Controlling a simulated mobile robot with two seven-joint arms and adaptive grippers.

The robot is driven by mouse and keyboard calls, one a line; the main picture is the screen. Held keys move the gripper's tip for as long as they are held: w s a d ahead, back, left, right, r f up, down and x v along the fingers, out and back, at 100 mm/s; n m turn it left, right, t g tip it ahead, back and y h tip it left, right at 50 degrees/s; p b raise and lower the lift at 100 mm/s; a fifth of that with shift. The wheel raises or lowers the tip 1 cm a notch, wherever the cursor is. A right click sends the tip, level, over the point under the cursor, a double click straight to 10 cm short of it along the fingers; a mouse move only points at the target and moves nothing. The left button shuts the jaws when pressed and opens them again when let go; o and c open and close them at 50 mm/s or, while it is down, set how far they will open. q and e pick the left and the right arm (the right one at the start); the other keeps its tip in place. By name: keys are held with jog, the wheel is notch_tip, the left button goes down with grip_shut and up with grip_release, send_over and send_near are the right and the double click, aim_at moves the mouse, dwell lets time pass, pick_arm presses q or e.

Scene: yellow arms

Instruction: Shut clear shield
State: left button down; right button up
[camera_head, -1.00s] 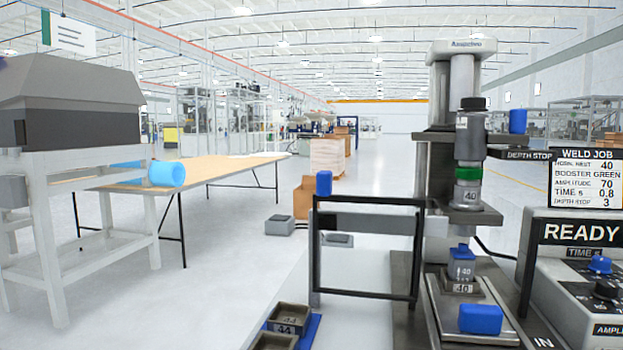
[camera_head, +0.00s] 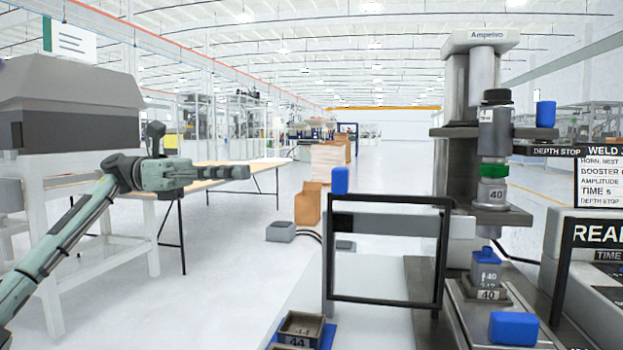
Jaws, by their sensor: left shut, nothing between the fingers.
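The clear shield (camera_head: 385,302) is a see-through pane in a black frame, with a blue knob (camera_head: 340,180) at its upper left. It stands swung out to the left of the welding press (camera_head: 492,150), so the press front is uncovered. A grey part with a blue top (camera_head: 486,268) sits in the nest marked 40 (camera_head: 488,295), below the horn (camera_head: 491,193). My left gripper (camera_head: 246,172) is shut and empty, pointing right, in the air left of the shield and apart from it. My right gripper is not in view.
A blue block (camera_head: 514,328) is in front of the nest. Small trays (camera_head: 302,328) stand at the bottom, left of the shield. The control box (camera_head: 598,235) is at the right. A wooden-topped table (camera_head: 232,168) stands behind my left arm. Open air lies between gripper and knob.

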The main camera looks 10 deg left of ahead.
pick_arm(q)
jog(key=p, duration=0.2)
send_near(332, 175)
jog(key=shift+m, duration=0.3)
jog(key=d, duration=0.1)
jog(key=w+d, duration=0.1)
jog(key=d, duration=0.3)
jog(key=shift+w+d+r, duration=0.2)
jog(key=shift+w+d, duration=0.05)
jog(key=shift+w, duration=0.05)
jog(key=shift+d, duration=0.6)
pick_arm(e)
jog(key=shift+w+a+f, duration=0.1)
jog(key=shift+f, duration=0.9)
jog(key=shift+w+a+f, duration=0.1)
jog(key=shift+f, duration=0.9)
pick_arm(q)
jog(key=d, duration=1.8)
jog(key=shift+b, duration=0.45)
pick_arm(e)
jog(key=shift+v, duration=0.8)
pick_arm(q)
jog(key=shift+d, duration=0.1)
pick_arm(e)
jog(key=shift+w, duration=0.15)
